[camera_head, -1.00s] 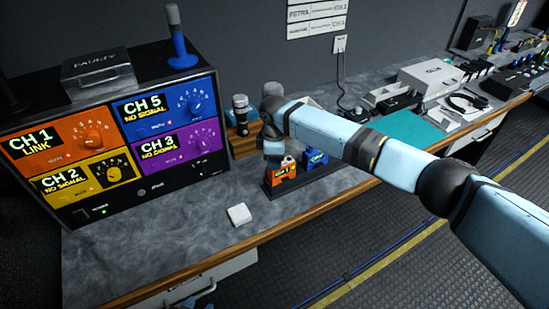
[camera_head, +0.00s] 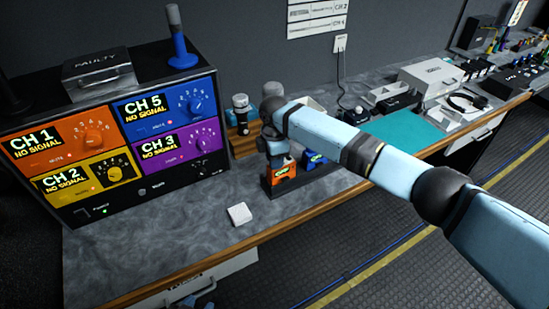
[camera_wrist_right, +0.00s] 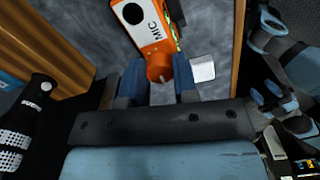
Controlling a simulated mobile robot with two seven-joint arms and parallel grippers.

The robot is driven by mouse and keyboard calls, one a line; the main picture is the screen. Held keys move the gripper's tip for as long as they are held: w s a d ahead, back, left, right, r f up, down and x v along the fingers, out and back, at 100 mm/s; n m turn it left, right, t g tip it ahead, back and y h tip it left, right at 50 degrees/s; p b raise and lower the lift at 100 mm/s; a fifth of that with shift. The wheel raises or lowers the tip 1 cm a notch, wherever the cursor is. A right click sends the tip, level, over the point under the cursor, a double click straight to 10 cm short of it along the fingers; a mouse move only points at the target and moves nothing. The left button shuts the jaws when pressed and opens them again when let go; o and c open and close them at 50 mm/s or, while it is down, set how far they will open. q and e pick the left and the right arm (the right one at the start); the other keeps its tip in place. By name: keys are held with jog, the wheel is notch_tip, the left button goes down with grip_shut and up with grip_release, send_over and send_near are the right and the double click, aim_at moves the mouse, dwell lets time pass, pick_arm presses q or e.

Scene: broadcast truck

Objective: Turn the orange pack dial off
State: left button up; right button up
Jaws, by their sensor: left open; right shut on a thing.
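The orange pack (camera_head: 283,173) stands on the bench beside a blue pack (camera_head: 314,160). In the right wrist view the orange pack (camera_wrist_right: 148,25) bears the word MIC, and its orange dial (camera_wrist_right: 158,66) sits between my fingers. My right gripper (camera_wrist_right: 158,82) is shut on the dial. In the head view my right gripper (camera_head: 277,150) reaches down on the orange pack and hides its top. The orange CH 1 panel (camera_head: 62,137) reads NO SIGNAL. My left gripper (camera_head: 200,290) is open, low in front of the bench edge, partly seen.
The receiver rack (camera_head: 140,190) stands at the left, with CH 2, CH 3 and CH 5 also reading NO SIGNAL. A small white block (camera_head: 239,214) lies on the bench near the packs. A dark microphone (camera_head: 241,108) stands behind. The bench front left is clear.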

jog(key=o, duration=0.9)
jog(key=shift+o, duration=0.2)
notch_tip(320, 180, up, 14)
jog(key=b, duration=0.1)
jog(key=shift+f, duration=0.15)
